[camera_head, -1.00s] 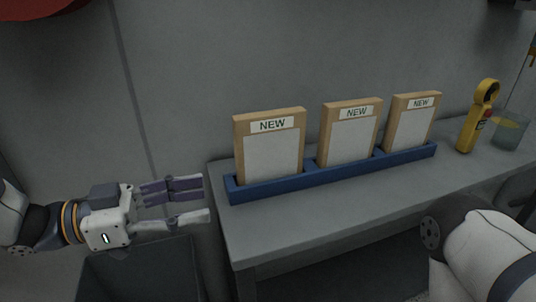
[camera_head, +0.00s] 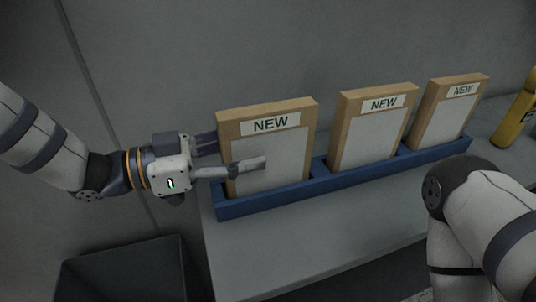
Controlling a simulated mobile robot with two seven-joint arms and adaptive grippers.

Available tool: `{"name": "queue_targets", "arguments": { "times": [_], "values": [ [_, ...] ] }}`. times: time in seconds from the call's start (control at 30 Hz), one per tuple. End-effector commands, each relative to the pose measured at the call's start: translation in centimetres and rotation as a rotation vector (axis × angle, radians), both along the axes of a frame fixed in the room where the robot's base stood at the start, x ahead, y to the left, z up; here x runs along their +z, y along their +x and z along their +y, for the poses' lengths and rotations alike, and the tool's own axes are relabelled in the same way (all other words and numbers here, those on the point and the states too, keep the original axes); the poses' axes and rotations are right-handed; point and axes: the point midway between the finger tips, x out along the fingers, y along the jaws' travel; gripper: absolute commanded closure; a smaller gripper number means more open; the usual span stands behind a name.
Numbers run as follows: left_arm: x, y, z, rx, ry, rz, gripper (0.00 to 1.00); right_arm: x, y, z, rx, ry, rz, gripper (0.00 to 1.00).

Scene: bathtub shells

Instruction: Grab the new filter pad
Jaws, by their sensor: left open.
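Three filter pads stand upright in a blue rack (camera_head: 345,181) on a grey table, each a tan frame around a pale panel with a "NEW" label. They are the left pad (camera_head: 285,158), the middle pad (camera_head: 370,137) and the right pad (camera_head: 442,118). My left gripper (camera_head: 232,155) is open at the left edge of the left pad. One finger lies in front of the pad's face; the other passes behind its edge, its tip hidden. I cannot tell whether either finger touches the pad. My right arm shows at the lower right, but its gripper is out of view.
A dark open bin (camera_head: 125,268) stands on the floor left of the table. A yellow device (camera_head: 515,120) stands at the table's right, cut by the frame. The grey table top (camera_head: 290,240) is bare in front of the rack. A wall rises behind.

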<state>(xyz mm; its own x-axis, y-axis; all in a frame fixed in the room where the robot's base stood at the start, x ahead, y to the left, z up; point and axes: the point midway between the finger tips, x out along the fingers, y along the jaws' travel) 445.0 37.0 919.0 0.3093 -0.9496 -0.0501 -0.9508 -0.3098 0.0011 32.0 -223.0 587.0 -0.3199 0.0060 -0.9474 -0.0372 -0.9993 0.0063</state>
Motion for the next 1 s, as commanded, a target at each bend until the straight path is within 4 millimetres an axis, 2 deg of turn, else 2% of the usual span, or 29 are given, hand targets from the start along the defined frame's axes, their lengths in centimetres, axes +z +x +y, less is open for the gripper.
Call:
{"name": "queue_targets", "arguments": {
  "times": [0.1,0.2,0.47,0.67,1.0],
  "values": [
    [-0.6,0.5,-2.3,-0.004,0.000,0.002,0.53,-0.1,-0.1,0.0,0.000,0.000,0.002,1.00],
    [-0.6,1.0,-3.7,-0.003,0.001,-0.002,0.53,-0.1,-0.1,0.0,0.000,0.000,0.003,1.00],
    [-0.5,1.2,-4.1,-0.001,-0.001,-0.001,0.53,-0.1,-0.1,0.0,0.000,0.000,0.002,1.00],
    [-0.5,1.2,-4.0,-0.001,0.000,-0.002,0.99,-0.1,-0.1,0.0,0.000,0.000,0.002,1.00],
    [-0.3,1.2,-4.0,-0.001,-0.001,-0.003,1.00,-0.1,0.0,0.0,0.000,0.000,0.001,1.00]
  ]
}}
